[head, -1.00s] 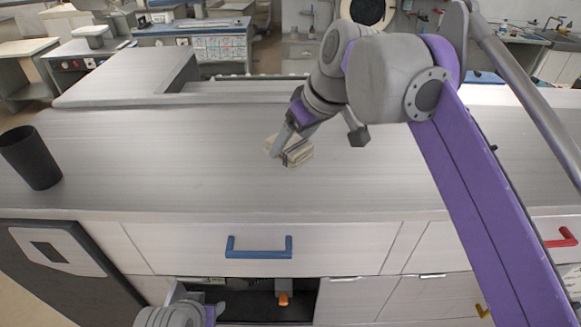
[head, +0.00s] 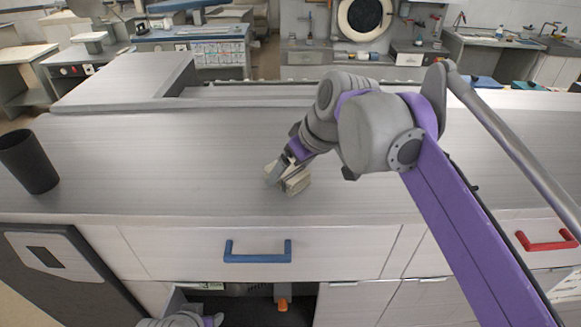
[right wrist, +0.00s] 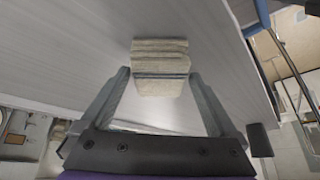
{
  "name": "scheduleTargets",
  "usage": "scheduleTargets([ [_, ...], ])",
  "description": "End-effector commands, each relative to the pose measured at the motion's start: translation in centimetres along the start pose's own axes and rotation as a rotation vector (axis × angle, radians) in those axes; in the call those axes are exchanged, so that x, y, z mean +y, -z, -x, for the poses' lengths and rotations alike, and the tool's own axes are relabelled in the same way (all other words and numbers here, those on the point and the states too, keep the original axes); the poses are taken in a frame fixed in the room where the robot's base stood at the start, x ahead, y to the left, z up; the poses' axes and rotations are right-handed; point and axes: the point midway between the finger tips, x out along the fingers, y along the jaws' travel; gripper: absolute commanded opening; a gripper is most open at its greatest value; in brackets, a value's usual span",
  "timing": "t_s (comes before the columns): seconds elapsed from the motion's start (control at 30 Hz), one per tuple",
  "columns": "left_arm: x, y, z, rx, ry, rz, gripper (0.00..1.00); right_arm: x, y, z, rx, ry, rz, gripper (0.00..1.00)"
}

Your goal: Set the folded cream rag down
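The folded cream rag (head: 296,182) is a small layered block with a dark stripe, at the middle of the grey worktop (head: 400,185) near its front edge. My right gripper (head: 284,172) is shut on it. In the right wrist view the rag (right wrist: 160,70) sits between the two fingertips, which press close to its left and right sides. It is at or just above the worktop; contact underneath cannot be told. Part of my left arm shows at the bottom edge of the head view, with its gripper not visible.
A dark cup (head: 28,160) stands at the worktop's left end. Below the front edge are a drawer with a blue handle (head: 258,251), an open compartment holding an orange-tipped item (head: 282,303), and a red handle (head: 546,241) at right. The worktop around the rag is clear.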

Motion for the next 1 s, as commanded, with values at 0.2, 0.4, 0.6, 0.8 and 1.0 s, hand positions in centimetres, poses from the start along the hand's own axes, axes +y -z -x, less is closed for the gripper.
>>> scheduleTargets([
  [0.2,0.0,0.0,0.0,0.0,0.0,0.0,0.5,0.0,0.0,0.0,0.0,0.0,0.0,1.0],
  [0.4,0.0,0.3,0.2,0.003,0.0,0.0,0.5,0.0,0.2,1.4,0.0,-0.001,-0.001,1.0],
  [0.6,0.0,0.7,0.5,0.008,0.0,0.0,0.5,0.1,0.2,5.5,0.0,-0.002,-0.001,1.0],
  [0.8,0.0,1.3,0.8,0.014,0.0,0.0,0.5,0.0,0.2,9.6,0.001,-0.002,-0.001,1.0],
  [1.0,0.0,1.6,1.0,0.017,0.0,0.0,0.5,0.0,0.2,11.9,0.0,-0.001,0.0,1.0],
])
